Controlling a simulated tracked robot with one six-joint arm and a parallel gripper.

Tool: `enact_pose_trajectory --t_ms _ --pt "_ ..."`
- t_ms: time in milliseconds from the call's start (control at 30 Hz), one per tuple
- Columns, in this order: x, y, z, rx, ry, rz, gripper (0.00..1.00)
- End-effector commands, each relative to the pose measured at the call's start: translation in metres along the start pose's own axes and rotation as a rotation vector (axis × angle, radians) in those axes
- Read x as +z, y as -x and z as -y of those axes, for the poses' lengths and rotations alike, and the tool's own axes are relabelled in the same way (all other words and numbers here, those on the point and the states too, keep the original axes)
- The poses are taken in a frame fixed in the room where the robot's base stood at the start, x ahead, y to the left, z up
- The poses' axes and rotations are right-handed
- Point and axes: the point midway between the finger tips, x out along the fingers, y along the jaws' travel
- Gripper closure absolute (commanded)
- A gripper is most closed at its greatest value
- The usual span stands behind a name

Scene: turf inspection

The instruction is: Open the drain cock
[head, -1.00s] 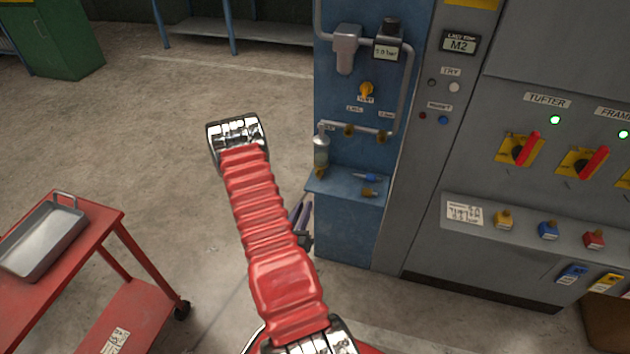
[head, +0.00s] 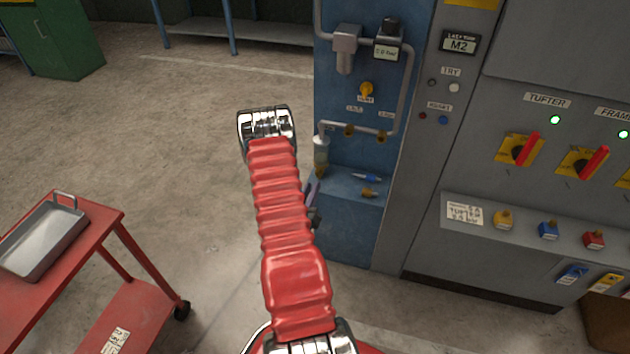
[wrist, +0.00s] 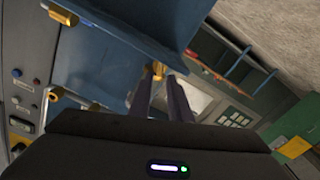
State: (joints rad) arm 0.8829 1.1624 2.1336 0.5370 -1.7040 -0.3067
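The drain cock is the small yellow-brass piece (head: 320,172) under the clear filter bowl (head: 321,150) on the blue panel. It also shows in the wrist view (wrist: 156,69), beyond and between the tips of my two dark fingers. My gripper (head: 312,188) is partly hidden behind my red arm in the head view, close beside the panel and just below the cock. In the wrist view my gripper (wrist: 158,82) has its fingers apart, with nothing visibly clamped. Whether a finger touches the cock I cannot tell.
A blue shelf (head: 345,190) right of the cock carries a blue-handled item and a brass piece. Pipes, a yellow valve (head: 367,91) and a gauge (head: 387,51) sit above. A grey cabinet (head: 470,130) stands right. A red trolley (head: 95,235) stands left; floor between is clear.

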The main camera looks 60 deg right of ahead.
Motion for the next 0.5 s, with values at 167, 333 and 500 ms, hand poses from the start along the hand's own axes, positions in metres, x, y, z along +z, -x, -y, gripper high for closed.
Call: enact_pose_trajectory --t_ms 167,333,500 --pt "0.000 -0.028 -0.001 0.003 -0.002 -0.001 0.83" --pt "0.000 -0.046 0.000 0.001 0.000 0.000 0.83" --pt "0.000 -0.053 0.000 0.000 0.000 0.000 0.83"
